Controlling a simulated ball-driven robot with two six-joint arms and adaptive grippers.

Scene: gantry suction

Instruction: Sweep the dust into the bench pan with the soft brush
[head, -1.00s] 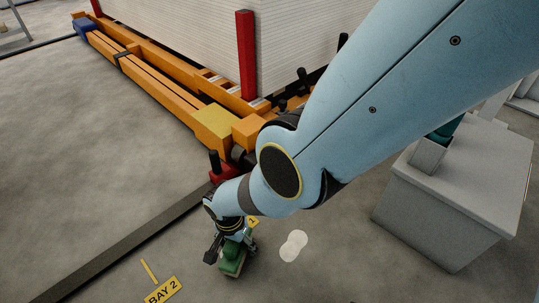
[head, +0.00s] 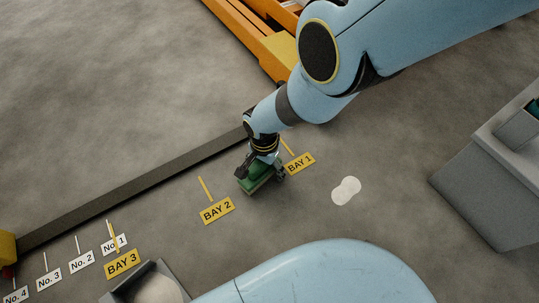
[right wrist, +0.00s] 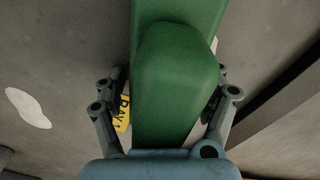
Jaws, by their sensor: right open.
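A green block-shaped brush (head: 260,176) is on or just above the floor beside the BAY 1 sign; it fills the middle of the right wrist view (right wrist: 178,85). My right gripper (head: 261,163) is over it, open, with one finger on each side of the green handle in the right wrist view; I cannot tell whether they touch it. A pale patch (head: 346,191), which looks like the dust, lies on the floor right of the brush. A grey open-topped container (head: 118,294) at the bottom left may be the pan. My left gripper is not in view.
Yellow signs BAY 1 (head: 301,163), BAY 2 (head: 217,210) and BAY 3 (head: 122,263) lie along a dark floor strip (head: 130,195), with several white number labels at lower left. A grey cabinet (head: 490,190) stands at right. Floor around the pale patch is clear.

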